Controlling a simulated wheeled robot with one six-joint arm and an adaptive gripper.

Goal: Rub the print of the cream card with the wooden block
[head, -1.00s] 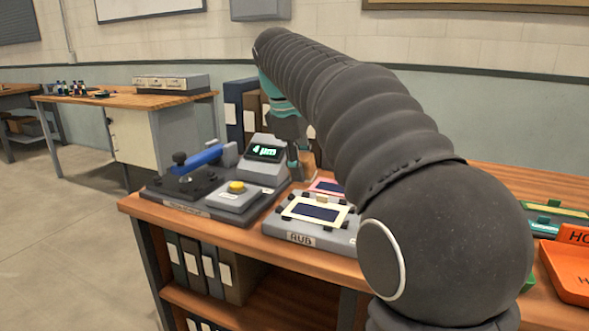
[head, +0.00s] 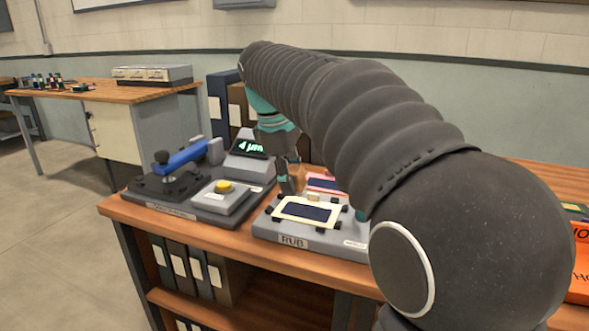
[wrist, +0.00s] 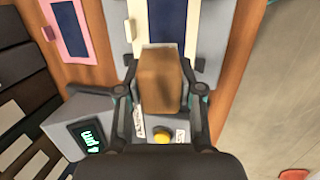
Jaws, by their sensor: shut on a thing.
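The cream card (head: 290,203) with its dark blue print (head: 306,212) lies on the grey stand labelled RUB (head: 268,229). In the wrist view the card (wrist: 194,35) and its print (wrist: 172,20) show beyond the block. My gripper (head: 288,182) is behind the near left of the stand in the head view, pointing down. In the wrist view my gripper (wrist: 160,95) is shut on the wooden block (wrist: 160,80), which covers part of the card. I cannot tell whether the block touches the card. In the head view the block is not clear.
A pink card (head: 325,183) lies behind the cream one. To the left stand a display reading 4 µm (head: 250,147), a yellow button (head: 224,186) and a blue-handled device (head: 187,157). An orange tray (head: 582,262) is at the right. Binders stand behind.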

